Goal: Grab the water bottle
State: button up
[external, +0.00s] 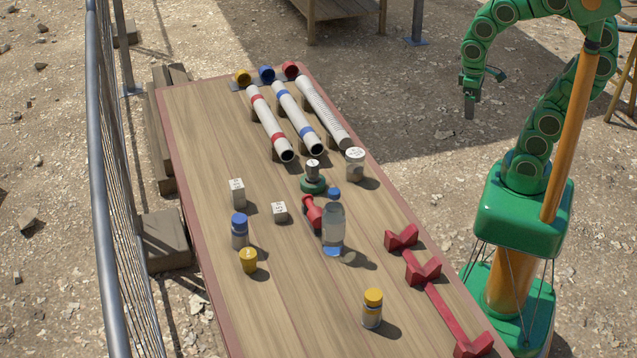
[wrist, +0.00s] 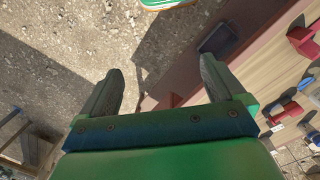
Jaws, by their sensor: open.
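The water bottle (external: 333,228) is clear with a blue cap and stands upright on the wooden table (external: 245,325), right of its middle. A red dumbbell-shaped object (external: 312,211) lies close beside it on the left. My gripper (external: 470,104) hangs above the ground off the table's right side, well away from the bottle. I cannot surely pick out the bottle in that view.
Red brackets (external: 423,266) line the table's right side. A yellow-capped jar (external: 372,308) stands in front of the bottle. A blue-capped jar (external: 240,231), yellow cup (external: 248,260) and white blocks (external: 280,211) are left. Behind are a green-based weight (external: 313,182), white jar (external: 355,164) and tubes (external: 297,118).

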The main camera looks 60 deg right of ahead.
aim_at(328, 235)
jog(key=w+d+f+n+t+h, duration=0.1)
jog(key=w+t, duration=0.2)
jog(key=w, duration=0.7)
jog(key=w+d+f+n+t+h, duration=0.1)
jog(key=w+n+t, duration=0.1)
jog(key=w, duration=0.9)
jog(key=w+a+f+n+t+y, duration=0.2)
jog(key=w+a+n, duration=0.1)
jog(key=w+a, duration=0.35)
jog(key=w+a+f+n+t+y, duration=0.2)
jog(key=w+a, duration=0.3)
jog(key=w, duration=0.3)
jog(key=w+a+f+n+y, duration=0.1)
jog(key=a+f+n+y, duration=0.15)
jog(key=a, duration=0.55)
jog(key=a+f+n+y, duration=0.2)
jog(key=a+y, duration=0.1)
jog(key=a, duration=0.4)
jog(key=shift+s+a+f+n+g+y, duration=0.8)
jog(key=shift+s+a+f+g+y, duration=0.85)
jog(key=shift+a, duration=2.05)
jog(key=shift+s+a+f+n+g+y, duration=0.7)
jog(key=shift+s+a+f, duration=0.4)
jog(key=shift+s+a, duration=1.9)
jog(key=shift+s+a+f+n+g+y, duration=0.85)
jog(key=shift+s+a+f+g+y, duration=0.4)
jog(key=shift+a, duration=3.1)
jog(key=shift+a+f+h, duration=0.25)
jog(key=shift+a+f, duration=0.15)
jog(key=shift+a, duration=0.15)
